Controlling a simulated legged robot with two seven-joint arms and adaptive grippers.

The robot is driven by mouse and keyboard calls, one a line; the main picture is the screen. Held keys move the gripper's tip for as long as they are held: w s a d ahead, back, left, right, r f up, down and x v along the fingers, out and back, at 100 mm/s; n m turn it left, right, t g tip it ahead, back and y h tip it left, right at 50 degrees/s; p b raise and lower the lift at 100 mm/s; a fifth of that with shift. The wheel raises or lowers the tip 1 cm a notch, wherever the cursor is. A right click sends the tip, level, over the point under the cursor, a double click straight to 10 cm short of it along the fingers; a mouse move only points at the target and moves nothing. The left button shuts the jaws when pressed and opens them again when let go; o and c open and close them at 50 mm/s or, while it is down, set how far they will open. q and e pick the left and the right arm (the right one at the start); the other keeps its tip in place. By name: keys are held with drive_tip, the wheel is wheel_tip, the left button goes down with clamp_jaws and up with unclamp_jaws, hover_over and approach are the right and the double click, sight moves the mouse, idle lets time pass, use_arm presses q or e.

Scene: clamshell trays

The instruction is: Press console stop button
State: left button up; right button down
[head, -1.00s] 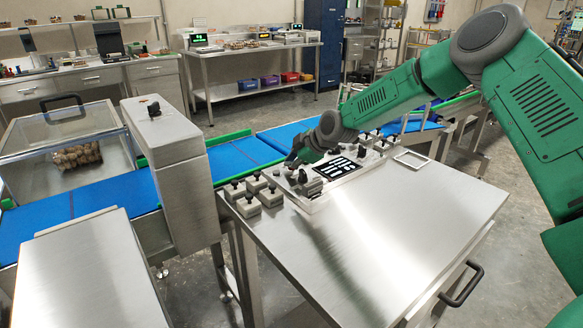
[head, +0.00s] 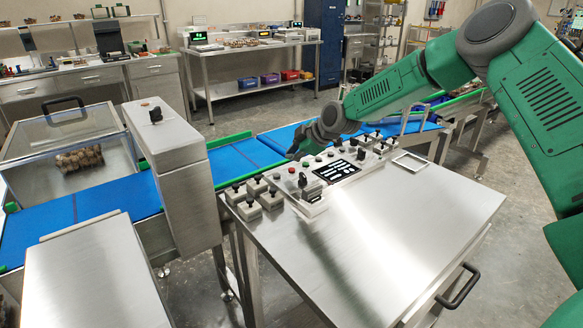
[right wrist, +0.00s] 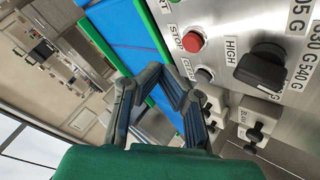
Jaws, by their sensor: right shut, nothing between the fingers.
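The console (head: 318,204) is a pale panel with buttons, knobs and a dark label block, on a steel cabinet. Its red stop button (right wrist: 193,41), labelled STOP, shows in the right wrist view, and as a small red dot (head: 291,170) in the head view. Nothing covers it. My left gripper is in neither view.
A black knob (right wrist: 262,66) marked HIGH sits beside the button. Several small knobbed blocks (head: 271,199) stand left of the console. A blue conveyor (head: 235,156) runs behind it, with a steel housing (head: 170,165) at left. The cabinet top (head: 390,220) is mostly clear.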

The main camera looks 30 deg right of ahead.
sight(292, 169)
drive_tip(key=shift+r+p, duration=0.95)
drive_tip(key=shift+r, duration=0.7)
